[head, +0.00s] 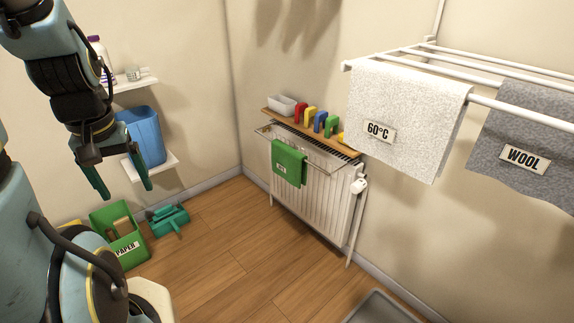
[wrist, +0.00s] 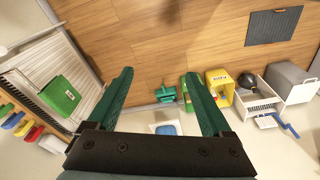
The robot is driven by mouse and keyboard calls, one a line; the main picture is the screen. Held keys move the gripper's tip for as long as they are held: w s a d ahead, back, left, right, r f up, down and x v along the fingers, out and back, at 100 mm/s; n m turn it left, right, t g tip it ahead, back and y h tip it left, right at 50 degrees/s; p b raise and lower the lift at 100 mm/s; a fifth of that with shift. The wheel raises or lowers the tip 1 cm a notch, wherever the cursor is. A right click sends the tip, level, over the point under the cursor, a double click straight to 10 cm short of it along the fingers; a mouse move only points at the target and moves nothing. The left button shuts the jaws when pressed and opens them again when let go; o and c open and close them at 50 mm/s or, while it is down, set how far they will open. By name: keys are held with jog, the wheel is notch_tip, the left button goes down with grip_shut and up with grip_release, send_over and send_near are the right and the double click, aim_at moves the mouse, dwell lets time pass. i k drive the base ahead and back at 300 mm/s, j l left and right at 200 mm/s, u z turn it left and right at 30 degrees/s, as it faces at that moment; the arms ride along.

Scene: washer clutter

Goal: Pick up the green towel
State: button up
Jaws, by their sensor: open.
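The green towel (head: 288,163) hangs over the rail in front of the white radiator (head: 313,185), with a small light label on its lower part. It also shows in the wrist view (wrist: 60,95) at the left, outside my fingers. My gripper (head: 124,190) is open and empty in the upper left of the head view, apart from the towel and to its left. In the wrist view my gripper (wrist: 165,95) shows two green fingers spread wide with floor between them.
A wooden shelf (head: 330,139) above the radiator holds colourful pieces and a white bowl (head: 282,105). A drying rack (head: 425,52) with a 60°C towel (head: 405,110) and a wool towel (head: 524,150) stands at right. A green paper bin (head: 118,235) is at left. The middle floor is clear.

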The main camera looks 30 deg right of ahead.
aim_at(287, 163)
jog(key=i+l+z, duration=0.25)
jog(key=i+z, duration=0.2)
jog(key=i, duration=0.35)
jog(key=i+z, duration=0.5)
jog(key=i, duration=0.3)
